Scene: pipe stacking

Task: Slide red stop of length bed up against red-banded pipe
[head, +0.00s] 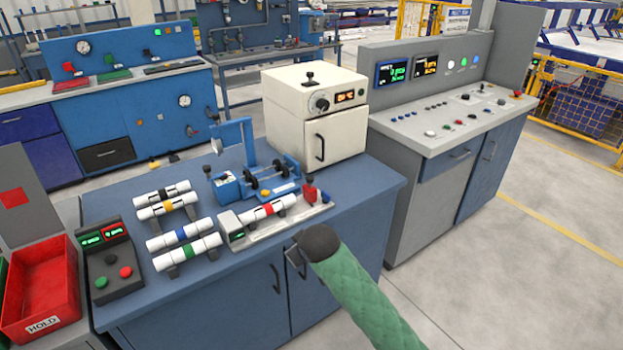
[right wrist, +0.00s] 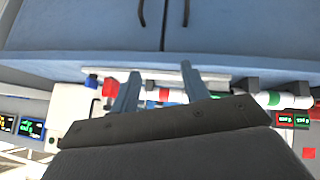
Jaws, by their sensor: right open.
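The length bed (head: 282,222) lies along the front of the blue bench, with a small green-lit readout at its left end. The red-banded pipe (head: 268,210) rests along it. The red stop (head: 311,192) stands near the bed's right end, beyond the pipe's right end, with what looks like a small gap. In the right wrist view the red stop (right wrist: 109,87) shows just left of my fingers, and the pipe (right wrist: 172,95) is partly hidden behind them. My right gripper (head: 296,248) is in front of the bed, below the stop; its fingers (right wrist: 160,82) are apart and empty. My left gripper is unseen.
Pipes with black, yellow, blue and green bands (head: 185,233) lie on racks left of the bed. A blue roller fixture (head: 258,182) and a cream oven (head: 318,115) stand behind it. A button box (head: 112,265) and red HOLD bin (head: 40,290) are at left.

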